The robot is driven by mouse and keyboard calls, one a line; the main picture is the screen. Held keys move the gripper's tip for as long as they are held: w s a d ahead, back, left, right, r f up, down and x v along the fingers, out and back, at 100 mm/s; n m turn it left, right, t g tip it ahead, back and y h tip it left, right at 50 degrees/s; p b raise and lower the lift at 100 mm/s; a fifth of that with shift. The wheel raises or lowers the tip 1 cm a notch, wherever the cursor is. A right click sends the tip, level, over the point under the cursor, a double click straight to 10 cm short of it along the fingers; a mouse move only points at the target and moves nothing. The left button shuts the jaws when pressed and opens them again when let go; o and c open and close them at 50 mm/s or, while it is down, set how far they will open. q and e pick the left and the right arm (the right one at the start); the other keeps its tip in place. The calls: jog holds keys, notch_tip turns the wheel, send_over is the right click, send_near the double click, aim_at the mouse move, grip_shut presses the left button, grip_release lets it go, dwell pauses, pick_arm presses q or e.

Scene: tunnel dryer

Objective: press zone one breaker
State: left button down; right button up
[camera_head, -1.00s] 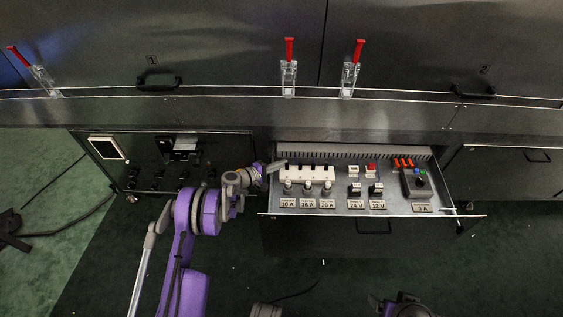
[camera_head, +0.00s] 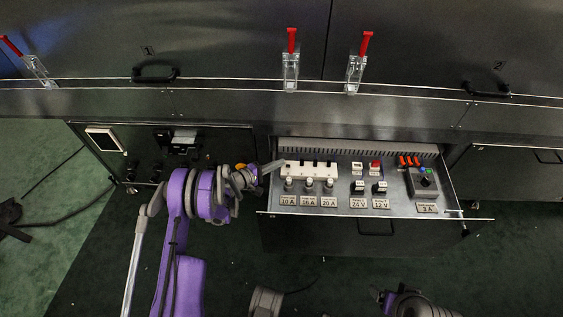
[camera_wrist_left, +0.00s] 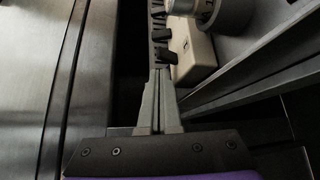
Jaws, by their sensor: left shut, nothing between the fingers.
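The breaker row is a white block (camera_head: 322,171) with several black toggles, in the open drawer in the head view. The leftmost toggle (camera_head: 289,165) is closest to my left gripper (camera_head: 282,163), which reaches in from the left. My left gripper is shut and empty. In the left wrist view its closed fingertips (camera_wrist_left: 159,74) are just below the nearest black toggle (camera_wrist_left: 166,56) on the cream block (camera_wrist_left: 195,58). I cannot tell whether they touch. No zone label is readable on the toggles. My right gripper does not show.
The drawer (camera_head: 275,209) also holds fuse holders (camera_head: 309,184) labelled 10 A to 20 A, a red button (camera_head: 375,165), and a grey box (camera_head: 424,184) at the right. The drawer's left wall is near my left gripper. Red-handled clamps (camera_head: 291,72) are on the dryer doors above.

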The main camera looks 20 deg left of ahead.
pick_arm(q)
jog(key=p+v, duration=0.1)
jog(key=v, duration=0.8)
